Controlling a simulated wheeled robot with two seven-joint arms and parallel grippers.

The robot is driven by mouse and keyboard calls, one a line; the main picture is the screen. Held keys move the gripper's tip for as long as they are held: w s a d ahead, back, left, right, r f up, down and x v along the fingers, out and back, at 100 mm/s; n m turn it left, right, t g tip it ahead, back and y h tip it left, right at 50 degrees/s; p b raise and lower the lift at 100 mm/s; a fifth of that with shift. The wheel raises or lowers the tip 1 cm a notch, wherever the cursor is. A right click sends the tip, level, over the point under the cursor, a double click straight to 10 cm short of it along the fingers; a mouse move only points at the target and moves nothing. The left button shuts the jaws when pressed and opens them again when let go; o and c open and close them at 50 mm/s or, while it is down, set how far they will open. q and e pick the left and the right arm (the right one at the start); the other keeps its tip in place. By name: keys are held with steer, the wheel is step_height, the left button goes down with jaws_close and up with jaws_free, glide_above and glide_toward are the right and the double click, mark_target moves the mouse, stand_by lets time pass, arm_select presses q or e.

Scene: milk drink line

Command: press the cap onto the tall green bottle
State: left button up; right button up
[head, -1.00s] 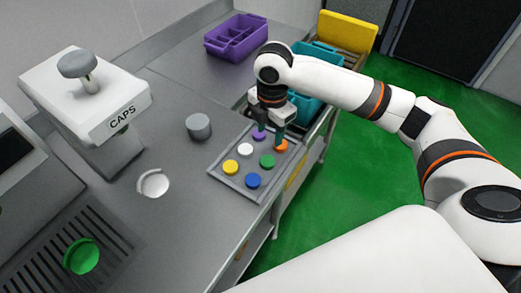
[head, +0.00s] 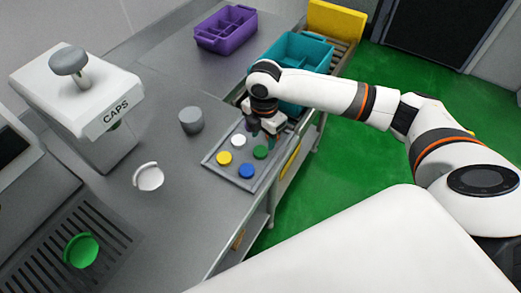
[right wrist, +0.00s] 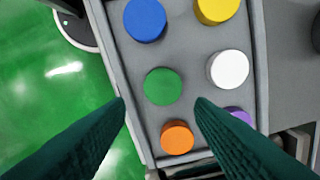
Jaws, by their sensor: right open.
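The green cap (head: 261,152) lies in the grey cap tray (head: 212,160). My right gripper (head: 261,134) is open just above the tray, at its far right part. In the right wrist view the green cap (right wrist: 163,86) shows just beyond and between the two spread fingertips (right wrist: 160,104), not gripped. No tall green bottle is clearly recognisable. A green round thing (head: 81,250) is on the slotted grate at lower left; I cannot tell what it is. My left gripper is out of view.
Yellow (head: 224,158), white (head: 238,140), blue (head: 246,171), orange (right wrist: 177,137) and purple (right wrist: 240,116) caps share the tray. A grey cylinder (head: 191,120), a white ring-like piece (head: 149,177) and the CAPS machine (head: 75,95) stand left. Purple (head: 226,38) and teal (head: 303,48) bins are behind.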

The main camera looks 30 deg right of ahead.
mark_target(262, 150)
steer(key=shift+a+f+p, duration=0.15)
steer(key=shift+f+p, duration=0.15)
steer(key=shift+f, duration=1)
steer(key=shift+a+f+p, duration=0.1)
steer(key=shift+f+p, duration=0.2)
steer(key=shift+f, duration=1)
steer(key=c, duration=0.7)
